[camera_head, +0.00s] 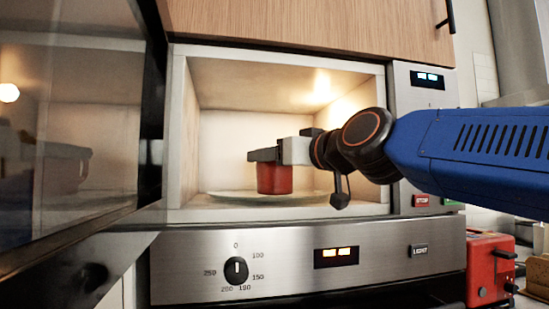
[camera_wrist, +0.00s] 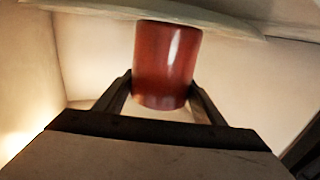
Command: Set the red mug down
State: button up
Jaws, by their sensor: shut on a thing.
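The red mug (camera_head: 274,179) is inside the open microwave, upright, just above or on a pale plate (camera_head: 232,198). I cannot tell whether its base touches the plate. My gripper (camera_head: 265,156) reaches in from the right and is shut on the mug near its top. In the wrist view the mug (camera_wrist: 167,65) sits between the two dark fingers of my gripper (camera_wrist: 160,98). The mug's rim is hidden by the gripper in the head view.
The microwave door (camera_head: 75,150) stands open at the left. The cavity's side wall (camera_head: 188,135) and ceiling surround my gripper. An oven panel (camera_head: 290,265) lies below, a wooden cabinet (camera_head: 310,25) above. A red toaster (camera_head: 489,268) stands at the lower right.

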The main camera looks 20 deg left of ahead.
jog(key=o, duration=1.4)
jog(key=shift+f, duration=0.1)
jog(key=shift+s+d, duration=0.2)
jog(key=shift+d, duration=0.1)
jog(key=v, duration=1.1)
jog(key=shift+d, duration=0.1)
